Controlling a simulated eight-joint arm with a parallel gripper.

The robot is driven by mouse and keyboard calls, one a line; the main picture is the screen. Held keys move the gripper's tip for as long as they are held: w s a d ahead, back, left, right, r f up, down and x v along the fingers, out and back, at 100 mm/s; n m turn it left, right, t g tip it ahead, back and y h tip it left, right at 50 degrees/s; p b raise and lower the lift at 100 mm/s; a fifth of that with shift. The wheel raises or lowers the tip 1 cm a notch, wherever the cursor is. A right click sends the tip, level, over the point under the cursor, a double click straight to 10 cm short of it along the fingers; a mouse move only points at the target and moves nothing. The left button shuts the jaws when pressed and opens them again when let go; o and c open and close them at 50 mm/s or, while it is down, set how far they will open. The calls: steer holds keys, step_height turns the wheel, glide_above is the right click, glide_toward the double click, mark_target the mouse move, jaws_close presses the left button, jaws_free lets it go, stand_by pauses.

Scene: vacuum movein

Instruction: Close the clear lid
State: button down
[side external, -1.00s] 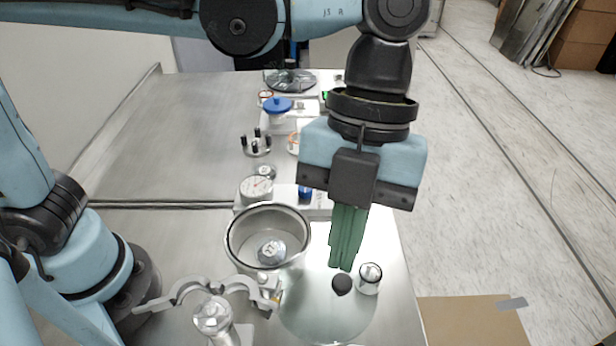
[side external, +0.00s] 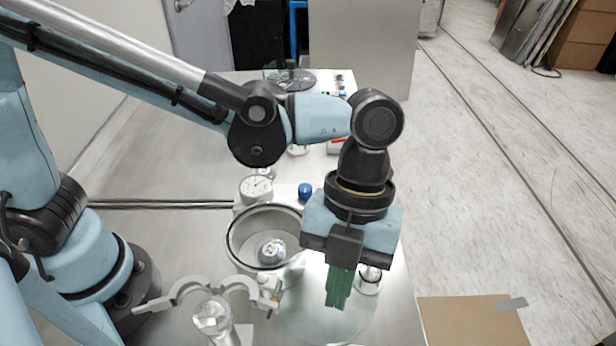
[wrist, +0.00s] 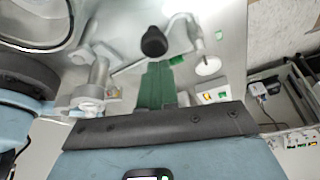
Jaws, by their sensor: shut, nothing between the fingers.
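The clear lid (side external: 305,318) is a round, see-through disc spread to the front right of the open metal chamber (side external: 231,252). It is off the chamber's mouth and looks roughly level. Its dark knob (wrist: 153,42) shows in the wrist view, just beyond my fingertips; in the side view my fingers hide it. My gripper (side external: 338,303) has its green fingers together and points down over the lid, at the knob's position in the picture. It also shows in the wrist view (wrist: 158,66). I cannot tell whether the fingers touch the knob.
A silver clamp arm (side external: 190,286) and a clear-topped post (side external: 212,318) stand left of the lid. A small clear jar (side external: 370,280) is close on my gripper's right. A dial gauge (side external: 256,189) and a blue knob (side external: 305,191) lie behind the chamber.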

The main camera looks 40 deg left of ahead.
steer(key=shift+w+a, duration=0.15)
steer(key=shift+w, duration=0.1)
stand_by(0.3)
